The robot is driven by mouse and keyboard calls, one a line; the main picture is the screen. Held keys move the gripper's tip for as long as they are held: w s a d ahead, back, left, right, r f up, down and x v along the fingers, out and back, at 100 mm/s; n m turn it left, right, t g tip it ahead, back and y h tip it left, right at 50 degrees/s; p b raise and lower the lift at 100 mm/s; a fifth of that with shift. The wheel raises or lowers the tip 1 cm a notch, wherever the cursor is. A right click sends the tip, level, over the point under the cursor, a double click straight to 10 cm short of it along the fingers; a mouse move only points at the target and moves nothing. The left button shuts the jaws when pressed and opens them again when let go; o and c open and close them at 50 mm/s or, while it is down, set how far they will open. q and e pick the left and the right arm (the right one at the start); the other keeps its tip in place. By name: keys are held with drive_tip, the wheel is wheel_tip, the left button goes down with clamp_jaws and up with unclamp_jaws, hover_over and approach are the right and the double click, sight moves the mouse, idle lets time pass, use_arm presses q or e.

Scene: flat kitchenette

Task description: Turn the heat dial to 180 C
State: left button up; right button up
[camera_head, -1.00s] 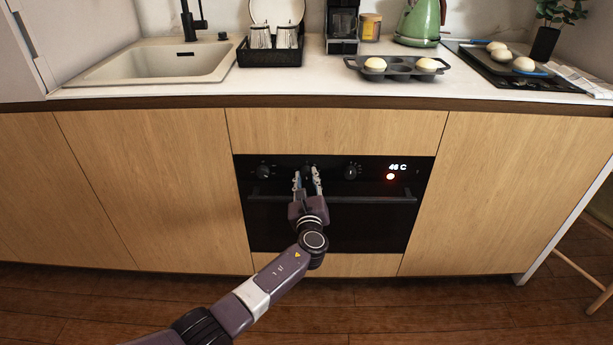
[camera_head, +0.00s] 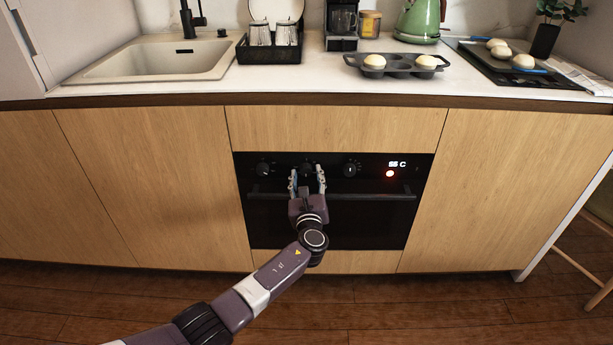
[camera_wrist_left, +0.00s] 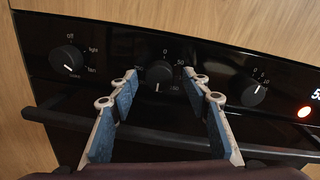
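The heat dial (camera_wrist_left: 160,74) is the black middle knob on the oven panel. In the left wrist view its white mark points almost straight down; the numbers around it are partly hidden by the fingers. My left gripper (camera_head: 307,172) is open, with one finger on each side of the dial. In the left wrist view the gripper (camera_wrist_left: 160,80) shows gaps between its fingertips and the knob. The oven display (camera_head: 397,164) reads about 55 C, with a red light (camera_head: 390,174) below it. My right gripper is not in view.
A left knob (camera_wrist_left: 67,60) and a right knob (camera_wrist_left: 255,90) flank the dial. The oven's handle bar (camera_head: 365,198) runs across below the knobs. A muffin tin (camera_head: 400,67) with dough balls and a green kettle (camera_head: 418,22) stand on the counter above.

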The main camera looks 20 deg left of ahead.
use_arm(q)
drive_tip(key=v, duration=1.2)
idle(0.4)
